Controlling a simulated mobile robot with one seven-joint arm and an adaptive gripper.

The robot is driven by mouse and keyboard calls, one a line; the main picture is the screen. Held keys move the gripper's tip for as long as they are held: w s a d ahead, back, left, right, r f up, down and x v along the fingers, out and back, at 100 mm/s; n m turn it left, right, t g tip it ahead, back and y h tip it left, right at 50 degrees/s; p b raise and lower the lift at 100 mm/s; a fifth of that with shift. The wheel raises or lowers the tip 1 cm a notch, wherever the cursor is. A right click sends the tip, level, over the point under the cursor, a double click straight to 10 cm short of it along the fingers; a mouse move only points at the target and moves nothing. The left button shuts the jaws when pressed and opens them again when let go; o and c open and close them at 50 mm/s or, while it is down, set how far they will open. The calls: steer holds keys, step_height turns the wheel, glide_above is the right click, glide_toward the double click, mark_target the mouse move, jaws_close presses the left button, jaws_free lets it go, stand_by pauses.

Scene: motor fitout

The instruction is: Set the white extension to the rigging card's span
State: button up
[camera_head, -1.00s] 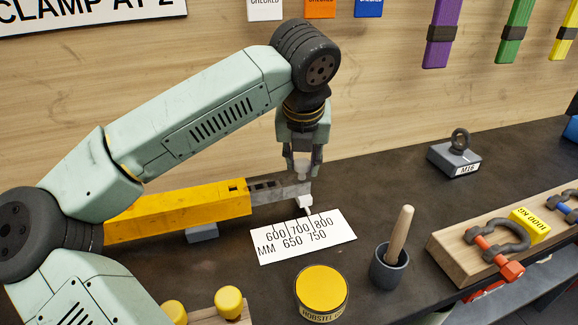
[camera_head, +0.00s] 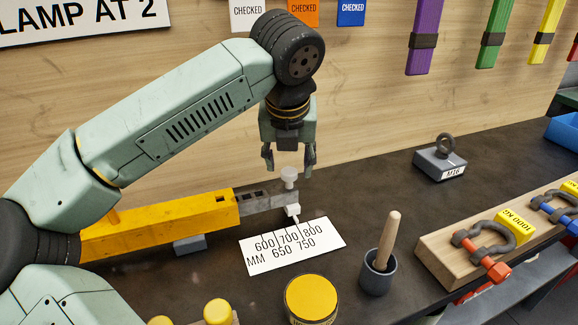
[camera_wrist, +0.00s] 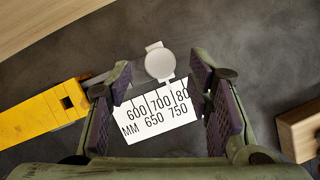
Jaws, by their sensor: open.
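A yellow beam (camera_head: 165,224) lies on the dark bench with a grey extension bar (camera_head: 262,201) projecting from its right end. A white round knob (camera_head: 289,174) stands on the bar's outer end, and a white pointer (camera_head: 292,212) hangs on its front side. The pointer tip sits at the back edge of the white MM scale plate (camera_head: 268,262), roughly between the 700 and 800 marks; the exact reading is unclear. My gripper (camera_head: 289,165) is open and empty above the knob. In the wrist view, the knob (camera_wrist: 160,64) shows beyond and between the open fingers.
A partly cut-off wall sign (camera_head: 85,12) reads "LAMP AT 2". A yellow-lidded tin (camera_head: 311,297) and a grey mortar with pestle (camera_head: 378,272) stand in front. A wooden block with shackles (camera_head: 445,246) and an M16 eyebolt block (camera_head: 440,165) are at right.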

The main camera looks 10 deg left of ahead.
steer(key=v, duration=0.9)
steer(key=shift+r, duration=0.25)
steer(key=shift+s+d+f, duration=0.1)
steer(key=shift+s, duration=0.05)
